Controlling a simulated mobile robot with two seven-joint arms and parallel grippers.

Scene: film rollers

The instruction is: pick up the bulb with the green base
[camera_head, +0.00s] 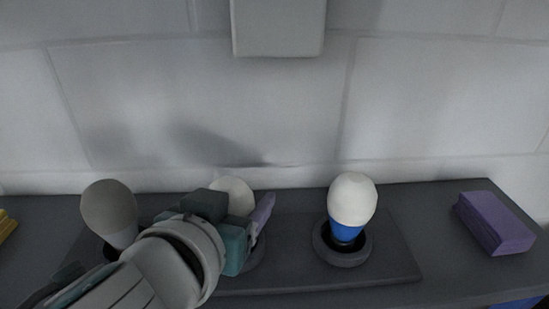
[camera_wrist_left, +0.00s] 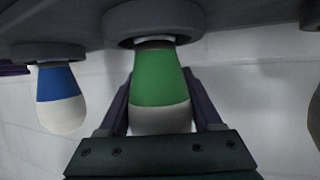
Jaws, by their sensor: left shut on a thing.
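The bulb with the green base (camera_wrist_left: 158,80) fills the middle of the left wrist view, which is upside down. Its green part meets a dark ring socket (camera_wrist_left: 152,18), and its white end lies towards my gripper's palm. My left gripper (camera_wrist_left: 162,102) has a finger on each side of this bulb and is shut on it. In the head view, my left gripper (camera_head: 240,222) covers most of the bulb; only its white top (camera_head: 232,190) shows behind. The bulb is upright at the middle socket. My right gripper is not in view.
A white bulb with a blue base (camera_head: 351,205) stands in the right socket (camera_head: 342,254). A greyish bulb (camera_head: 108,212) stands at the left, its base hidden by my arm. A purple block (camera_head: 494,222) lies at the far right. A white tiled wall rises close behind.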

